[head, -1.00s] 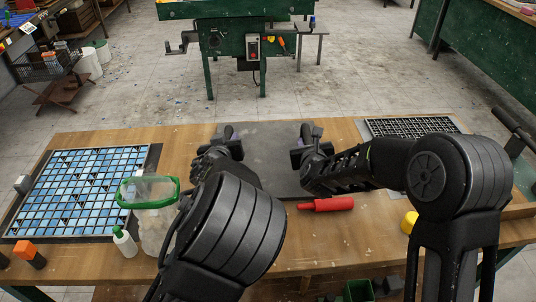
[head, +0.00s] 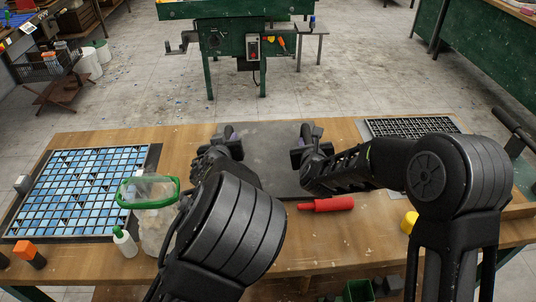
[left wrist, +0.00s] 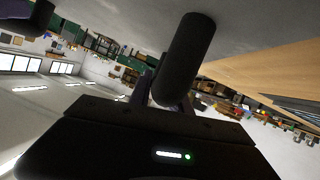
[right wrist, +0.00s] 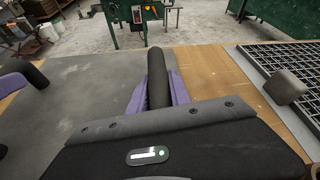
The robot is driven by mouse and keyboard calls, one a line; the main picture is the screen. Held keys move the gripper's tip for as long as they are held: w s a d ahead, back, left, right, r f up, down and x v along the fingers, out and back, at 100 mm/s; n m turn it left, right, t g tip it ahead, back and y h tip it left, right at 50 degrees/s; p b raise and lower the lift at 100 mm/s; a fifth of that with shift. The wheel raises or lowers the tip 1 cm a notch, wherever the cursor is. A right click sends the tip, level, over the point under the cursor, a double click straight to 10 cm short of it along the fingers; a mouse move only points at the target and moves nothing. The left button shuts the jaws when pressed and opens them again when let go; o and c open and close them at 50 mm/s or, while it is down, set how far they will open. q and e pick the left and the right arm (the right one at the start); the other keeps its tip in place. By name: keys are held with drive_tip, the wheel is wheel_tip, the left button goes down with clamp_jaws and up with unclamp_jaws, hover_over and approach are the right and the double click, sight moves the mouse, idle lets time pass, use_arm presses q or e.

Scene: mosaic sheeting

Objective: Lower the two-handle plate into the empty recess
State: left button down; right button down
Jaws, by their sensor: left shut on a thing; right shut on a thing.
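The grey plate (head: 270,180) is flat and level at the middle back of the bench in the head view. It also fills the left of the right wrist view (right wrist: 75,110). My left gripper (head: 231,142) is shut on one dark upright handle, which shows in the left wrist view (left wrist: 185,55). My right gripper (head: 302,150) is shut on the other dark handle, seen between purple fingers in the right wrist view (right wrist: 158,80). Whether the plate touches the bench is unclear. I cannot make out the empty recess.
A blue tile sheet (head: 85,190) lies at the left, a black grid panel (head: 410,127) at the back right. A green-rimmed clear container (head: 150,190), a white bottle (head: 124,242), a red cylinder (head: 328,204) and a yellow object (head: 409,222) stand or lie nearer the front.

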idle(0.4)
use_arm(q)
drive_tip(key=shift+w+r, duration=0.2)
drive_tip(key=shift+r, duration=0.05)
use_arm(e)
drive_tip(key=shift+w+r, duration=0.15)
drive_tip(key=shift+r, duration=0.2)
